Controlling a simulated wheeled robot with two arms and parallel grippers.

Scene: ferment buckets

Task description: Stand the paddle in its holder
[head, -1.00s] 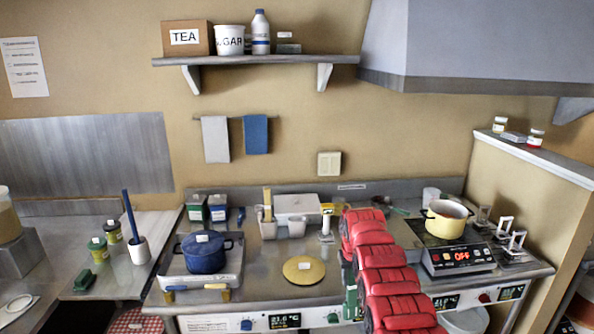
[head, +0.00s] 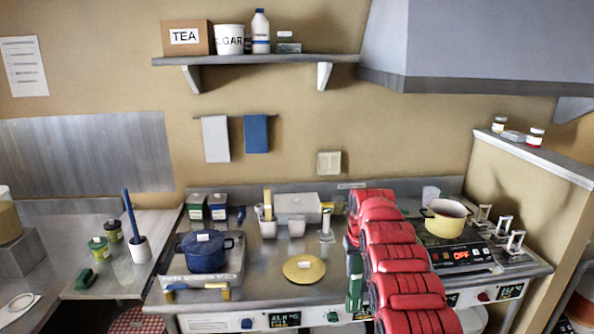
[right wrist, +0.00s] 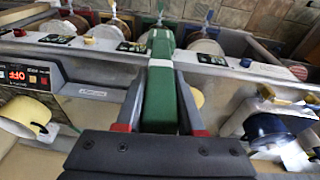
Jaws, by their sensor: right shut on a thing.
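My right gripper (right wrist: 160,130) is shut on a long green bar with a white band (right wrist: 160,85), which seems to be the paddle. The red fingertips press on its two sides. In the head view the green piece (head: 354,282) shows beside my red right arm, over the front of the steel counter. The arm hides the gripper there. A white cup (head: 139,248) with a blue stick in it stands on the left counter. I cannot tell which container is the paddle's holder. My left gripper is not in view.
A blue pot (head: 206,252) sits on a burner at left, and a round yellow disc (head: 304,269) lies on the counter. A cream pot (head: 444,220) stands on the right cooker. In the right wrist view several buckets with airlocks (right wrist: 205,45) stand in a row.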

